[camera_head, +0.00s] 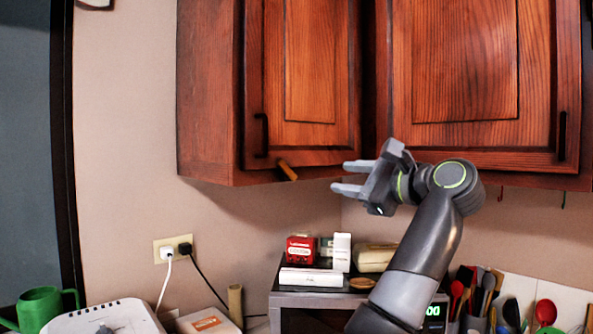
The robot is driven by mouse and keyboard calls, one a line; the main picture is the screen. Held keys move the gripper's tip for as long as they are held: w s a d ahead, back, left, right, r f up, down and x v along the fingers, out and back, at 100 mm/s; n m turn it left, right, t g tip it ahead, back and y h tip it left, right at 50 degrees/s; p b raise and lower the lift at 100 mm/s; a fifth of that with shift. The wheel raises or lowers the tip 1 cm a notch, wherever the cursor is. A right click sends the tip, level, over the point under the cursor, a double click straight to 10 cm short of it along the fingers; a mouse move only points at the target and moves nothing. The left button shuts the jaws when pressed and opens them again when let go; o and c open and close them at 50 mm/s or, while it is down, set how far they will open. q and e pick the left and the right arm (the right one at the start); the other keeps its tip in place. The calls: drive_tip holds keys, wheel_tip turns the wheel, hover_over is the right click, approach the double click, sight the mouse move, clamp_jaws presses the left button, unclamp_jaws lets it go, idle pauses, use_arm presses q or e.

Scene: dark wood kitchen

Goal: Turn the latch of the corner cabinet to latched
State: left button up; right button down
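The corner cabinet (210,95) hangs on the wall at upper left, its wooden door closed with a dark vertical handle (262,135). A small wooden latch (287,170) sits at the door's lower edge, tilted, its lower end pointing down and right.
A second cabinet door (455,75) is behind and above my arm. Below stands a dark microwave (290,300) with small boxes on top, including a red box (301,249). Utensils (480,295) stand at right. The wall space below the latch is clear.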

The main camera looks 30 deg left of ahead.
sight(290, 172)
use_arm(q)
drive_tip(key=p+x, duration=0.5)
drive_tip(key=x, duration=0.9)
drive_tip(key=shift+w+a+r+p, duration=0.1)
drive_tip(key=shift+a+p, duration=0.25)
drive_tip(key=shift+a, duration=0.05)
drive_tip(key=shift+w+a, duration=0.15)
drive_tip(key=shift+a, duration=0.15)
clamp_jaws()
